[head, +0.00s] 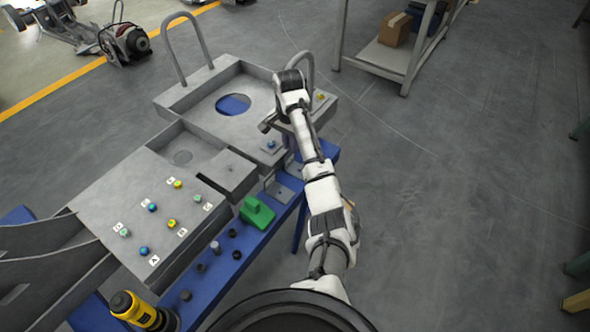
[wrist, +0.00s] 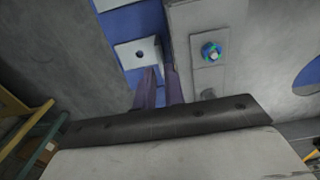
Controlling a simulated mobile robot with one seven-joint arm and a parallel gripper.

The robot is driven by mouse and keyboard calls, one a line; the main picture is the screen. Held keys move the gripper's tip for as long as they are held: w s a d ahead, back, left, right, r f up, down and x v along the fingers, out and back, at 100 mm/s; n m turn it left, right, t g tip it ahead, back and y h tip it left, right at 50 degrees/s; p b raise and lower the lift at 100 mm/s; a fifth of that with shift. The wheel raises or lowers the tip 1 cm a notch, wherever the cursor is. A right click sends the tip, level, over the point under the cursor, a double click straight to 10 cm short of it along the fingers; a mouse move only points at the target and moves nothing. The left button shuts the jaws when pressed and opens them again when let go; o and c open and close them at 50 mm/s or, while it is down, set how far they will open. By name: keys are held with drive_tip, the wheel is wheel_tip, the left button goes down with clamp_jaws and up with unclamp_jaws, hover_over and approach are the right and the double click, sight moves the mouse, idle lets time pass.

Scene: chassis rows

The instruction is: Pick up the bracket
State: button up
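A grey metal bracket (head: 280,192) with a flat base and an upright plate lies on the blue bench strip, beside the chassis. In the wrist view a grey plate with a dark hole (wrist: 126,52), which looks like a bracket, lies on the blue surface just beyond my fingertips. My gripper (wrist: 160,72) points down towards the bench, its two purple-grey fingers slightly apart with nothing visible between them. The plate is just ahead and left of the fingers; contact cannot be told. In the head view my arm partly hides the fingers.
A green block (head: 257,213) and several dark knobs stand along the blue bench (head: 222,262). The grey chassis (head: 110,205) with coloured buttons adjoins it on the left. A yellow-black tool (head: 138,310) stands at the front.

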sight(289, 154)
drive_tip(key=shift+f+b, duration=0.35)
drive_tip(key=shift+f, duration=0.3)
drive_tip(key=shift+s+a+f+p, duration=0.15)
drive_tip(key=shift+f+p, duration=0.25)
drive_tip(key=shift+f, duration=1.55)
clamp_jaws()
drive_tip(key=shift+r, duration=0.1)
